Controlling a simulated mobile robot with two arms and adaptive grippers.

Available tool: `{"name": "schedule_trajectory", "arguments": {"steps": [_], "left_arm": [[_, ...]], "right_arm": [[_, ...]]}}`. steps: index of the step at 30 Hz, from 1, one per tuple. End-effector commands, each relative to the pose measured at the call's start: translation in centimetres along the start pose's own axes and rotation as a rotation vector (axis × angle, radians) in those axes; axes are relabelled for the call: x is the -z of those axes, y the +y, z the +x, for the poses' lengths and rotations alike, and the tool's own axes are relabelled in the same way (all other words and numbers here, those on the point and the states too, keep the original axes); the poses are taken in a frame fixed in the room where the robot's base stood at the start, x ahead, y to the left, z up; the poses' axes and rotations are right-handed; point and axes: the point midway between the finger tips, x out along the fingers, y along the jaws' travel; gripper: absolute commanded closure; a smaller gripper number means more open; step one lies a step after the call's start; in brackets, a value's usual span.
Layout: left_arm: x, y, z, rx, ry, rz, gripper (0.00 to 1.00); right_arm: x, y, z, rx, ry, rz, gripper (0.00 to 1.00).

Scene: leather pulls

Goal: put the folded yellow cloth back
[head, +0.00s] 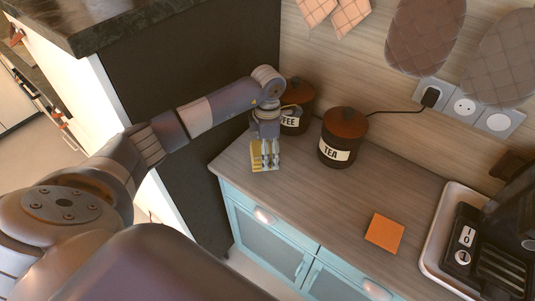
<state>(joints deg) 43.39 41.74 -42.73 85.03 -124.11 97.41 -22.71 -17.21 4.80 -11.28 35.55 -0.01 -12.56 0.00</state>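The folded yellow cloth (257,161) is at the left end of the wooden counter, close to its front left corner. My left gripper (270,163) points down right at the cloth, with its fingers covering part of it. The fingers look close together, but I cannot tell whether they grip the cloth or only stand in front of it. I also cannot tell whether the cloth rests on the counter or is slightly raised. My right gripper is not in view.
A COFFEE canister (297,117) stands just behind my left gripper, partly hidden by it. A TEA canister (342,139) stands to its right. An orange folded square (384,233) lies near the front edge. A coffee machine on a tray (440,238) is at right. Mid-counter is clear.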

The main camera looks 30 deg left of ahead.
Motion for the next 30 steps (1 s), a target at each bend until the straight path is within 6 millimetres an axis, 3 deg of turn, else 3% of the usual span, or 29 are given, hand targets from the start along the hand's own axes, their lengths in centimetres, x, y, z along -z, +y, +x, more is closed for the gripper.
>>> {"name": "schedule_trajectory", "arguments": {"steps": [9, 20, 21, 23, 30], "left_arm": [[0.0, -0.1, 3.0, 0.005, 0.001, 0.001, 0.4], [0.0, 0.1, 4.0, 0.0, 0.0, 0.001, 0.4], [0.0, 0.1, 4.0, 0.0, 0.0, 0.002, 0.15], [0.0, 0.1, 3.8, 0.001, 0.0, 0.001, 0.02], [0.0, 0.1, 3.8, 0.001, 0.0, 0.001, 0.0]], "right_arm": [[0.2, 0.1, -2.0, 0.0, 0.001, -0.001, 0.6], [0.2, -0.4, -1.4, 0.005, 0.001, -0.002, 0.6], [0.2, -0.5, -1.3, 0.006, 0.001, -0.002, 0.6], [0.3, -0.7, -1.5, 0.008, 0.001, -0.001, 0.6], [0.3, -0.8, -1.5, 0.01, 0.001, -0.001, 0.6]]}}
